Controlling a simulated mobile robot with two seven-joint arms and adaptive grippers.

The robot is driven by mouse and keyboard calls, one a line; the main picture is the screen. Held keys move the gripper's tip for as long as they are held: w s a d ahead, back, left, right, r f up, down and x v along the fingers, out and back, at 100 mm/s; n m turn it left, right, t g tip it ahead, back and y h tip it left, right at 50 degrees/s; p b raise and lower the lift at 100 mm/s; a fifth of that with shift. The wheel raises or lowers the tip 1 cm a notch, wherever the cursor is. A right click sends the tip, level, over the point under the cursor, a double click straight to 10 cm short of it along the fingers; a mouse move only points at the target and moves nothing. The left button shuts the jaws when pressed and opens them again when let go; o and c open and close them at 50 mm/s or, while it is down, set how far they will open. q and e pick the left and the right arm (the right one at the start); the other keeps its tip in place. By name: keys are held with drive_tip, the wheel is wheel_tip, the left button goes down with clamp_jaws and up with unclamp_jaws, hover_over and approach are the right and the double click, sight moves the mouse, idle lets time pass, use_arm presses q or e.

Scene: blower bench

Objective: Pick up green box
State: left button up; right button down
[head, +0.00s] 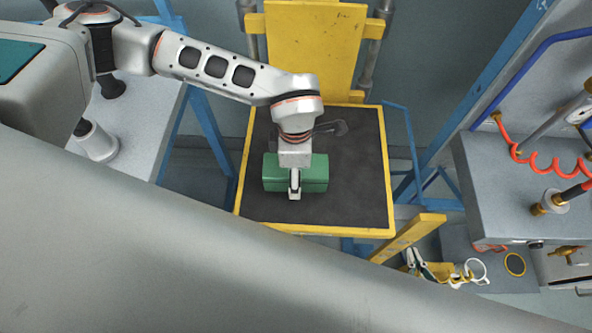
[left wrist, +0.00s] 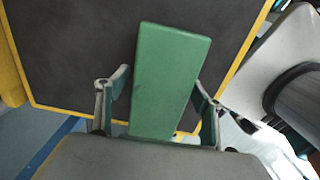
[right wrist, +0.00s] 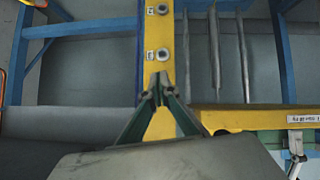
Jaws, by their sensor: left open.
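The green box (head: 315,175) lies on the dark top of the yellow-edged cart (head: 360,170), left of its middle. My left gripper (head: 294,188) reaches over the box from above. In the left wrist view the box (left wrist: 168,80) lies between the two spread fingers of my left gripper (left wrist: 158,95). I cannot tell whether the fingers touch it. My right gripper (head: 414,262) is low at the right, beside a yellow bar. In the right wrist view the fingertips of my right gripper (right wrist: 161,88) meet, with nothing visible between them.
A grey bench (head: 135,135) with dark and white fittings stands at the left. Another bench (head: 490,185) with a coiled red hose (head: 535,158) stands at the right. A yellow upright panel (head: 315,45) rises behind the cart. The cart top right of the box is clear.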

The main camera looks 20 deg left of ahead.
use_arm(q)
drive_tip(key=c, duration=1.5)
drive_tip(key=shift+r, duration=0.1)
drive_tip(key=c, duration=0.3)
drive_tip(key=shift+c, duration=0.2)
drive_tip(key=shift+r, duration=0.1)
